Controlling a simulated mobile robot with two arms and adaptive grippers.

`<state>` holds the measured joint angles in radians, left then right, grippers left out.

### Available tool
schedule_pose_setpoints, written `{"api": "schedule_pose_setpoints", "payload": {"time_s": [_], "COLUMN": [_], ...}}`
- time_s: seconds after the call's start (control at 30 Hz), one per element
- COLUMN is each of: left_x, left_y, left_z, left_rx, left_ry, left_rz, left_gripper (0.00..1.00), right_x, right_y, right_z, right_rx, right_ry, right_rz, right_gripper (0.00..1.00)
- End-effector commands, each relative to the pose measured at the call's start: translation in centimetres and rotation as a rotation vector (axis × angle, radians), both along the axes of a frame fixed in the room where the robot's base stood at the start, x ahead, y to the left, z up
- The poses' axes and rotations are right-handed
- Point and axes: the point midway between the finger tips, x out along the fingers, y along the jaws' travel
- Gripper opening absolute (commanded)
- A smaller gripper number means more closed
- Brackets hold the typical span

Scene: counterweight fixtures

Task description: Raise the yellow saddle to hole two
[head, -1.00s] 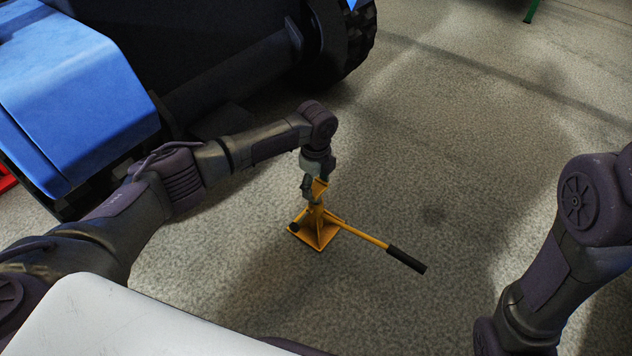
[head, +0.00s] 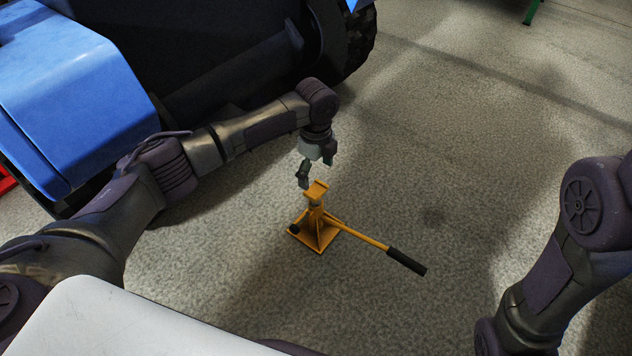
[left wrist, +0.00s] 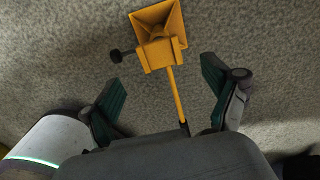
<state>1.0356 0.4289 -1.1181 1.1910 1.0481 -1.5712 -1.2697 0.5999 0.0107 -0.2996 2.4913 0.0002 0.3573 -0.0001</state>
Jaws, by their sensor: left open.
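The yellow saddle (head: 316,190) is the flat bracket on top of a yellow stand (head: 320,236) standing upright on the floor. It also shows in the left wrist view (left wrist: 158,54). A short neck shows between saddle and stand; the holes are too small to make out. A black knob (head: 293,229) sits low at the stand's left side. My left gripper (head: 317,171) is open and empty just above the saddle, apart from it. In the left wrist view its fingers (left wrist: 163,97) are spread wide. My right gripper is out of view.
A yellow bar with a black grip (head: 406,262) reaches from the stand to the lower right. A large blue machine (head: 70,85) with dark wheels stands at the upper left. The floor right of and behind the stand is clear.

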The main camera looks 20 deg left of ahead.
Motion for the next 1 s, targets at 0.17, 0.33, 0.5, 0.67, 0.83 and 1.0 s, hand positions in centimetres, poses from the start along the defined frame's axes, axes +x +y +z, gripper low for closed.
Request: {"api": "schedule_pose_setpoints", "payload": {"time_s": [0.17, 0.33, 0.5, 0.67, 0.83, 1.0], "left_x": [0.0, 0.0, 0.0, 0.0, 0.0, 0.0], "left_y": [0.1, 0.0, 0.0, 0.0, 0.0, -1.1], "left_z": [3.6, 5.5, 6.1, 6.1, 6.0, 5.8], "left_rx": [0.000, 0.000, 0.000, 0.000, 0.000, -0.028], "left_ry": [-0.002, 0.000, 0.001, 0.001, 0.001, -0.027], "left_rz": [0.000, 0.001, 0.000, 0.000, 0.001, 0.004], "left_gripper": [0.88, 0.88, 0.88, 0.88, 0.88, 0.88], "right_x": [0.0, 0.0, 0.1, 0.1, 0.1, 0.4], "right_y": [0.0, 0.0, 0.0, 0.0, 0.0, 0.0], "right_z": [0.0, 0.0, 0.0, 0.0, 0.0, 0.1], "right_rx": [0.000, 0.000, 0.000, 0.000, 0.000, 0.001], "right_ry": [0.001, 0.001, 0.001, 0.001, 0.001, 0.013], "right_rz": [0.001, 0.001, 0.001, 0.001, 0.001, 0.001], "right_gripper": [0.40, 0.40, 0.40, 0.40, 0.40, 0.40]}}
